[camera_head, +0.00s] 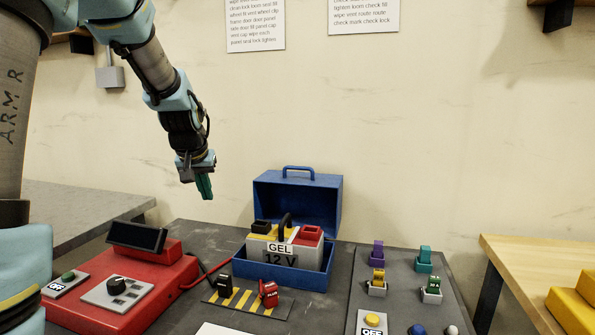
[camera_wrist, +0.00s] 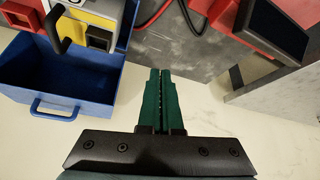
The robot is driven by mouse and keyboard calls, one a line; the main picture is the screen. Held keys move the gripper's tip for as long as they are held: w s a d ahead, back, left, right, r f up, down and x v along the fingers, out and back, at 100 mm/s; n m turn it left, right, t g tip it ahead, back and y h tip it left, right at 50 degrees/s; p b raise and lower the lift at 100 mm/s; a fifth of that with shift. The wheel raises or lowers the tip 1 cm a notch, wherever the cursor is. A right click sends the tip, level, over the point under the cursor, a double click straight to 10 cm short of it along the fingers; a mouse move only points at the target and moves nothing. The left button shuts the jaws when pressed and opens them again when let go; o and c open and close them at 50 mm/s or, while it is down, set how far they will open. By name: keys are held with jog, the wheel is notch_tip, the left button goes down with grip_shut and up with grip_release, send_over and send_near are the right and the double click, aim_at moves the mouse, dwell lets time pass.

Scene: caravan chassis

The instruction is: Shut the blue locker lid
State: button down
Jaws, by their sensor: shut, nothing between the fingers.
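The blue locker (camera_head: 283,277) stands on the dark table in the head view. Its lid (camera_head: 325,207) is raised at the back, with a blue handle (camera_head: 298,170) on its top edge. A battery marked GEL 12 V (camera_head: 279,258) sits inside the locker. My gripper (camera_head: 205,187) is up and to the left of the locker, apart from it, with its green fingers pointing down. In the wrist view the green fingers (camera_wrist: 160,95) lie together with nothing between them. The blue lid (camera_wrist: 75,98) shows there to their left, with its handle (camera_wrist: 53,108).
A red charger (camera_head: 120,285) with a black display stands left of the locker, a red cable running between them. Black and red clamps (camera_head: 268,293) sit on a striped plate in front. A grey panel with coloured switches (camera_head: 400,290) lies to the right. The wall is behind.

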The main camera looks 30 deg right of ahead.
jog(key=w+d+r+m+t+h+b, duration=0.1)
jog(key=d+r, duration=0.2)
jog(key=d, duration=0.6)
jog(key=w+d+r+m+h, duration=0.15)
jog(key=d+r, duration=0.25)
jog(key=d, duration=0.5)
jog(key=w+d+r+m+t+h+b, duration=0.1)
jog(key=d+r+h, duration=0.15)
jog(key=d, duration=0.65)
jog(key=y+p, duration=0.1)
jog(key=p, duration=0.2)
send_over(301, 175)
notch_tip(301, 175, down, 6)
jog(key=shift+r, duration=0.2)
jog(key=shift+s+a+f+p, duration=0.25)
jog(key=shift+s+a+p, duration=0.05)
jog(key=shift+s+a, duration=0.45)
jog(key=shift+s+a+f+p, duration=0.2)
jog(key=shift+s+a+p, duration=0.05)
jog(key=shift+s+a, duration=0.45)
jog(key=shift+s+f+b, duration=0.1)
jog(key=shift+b, duration=0.35)
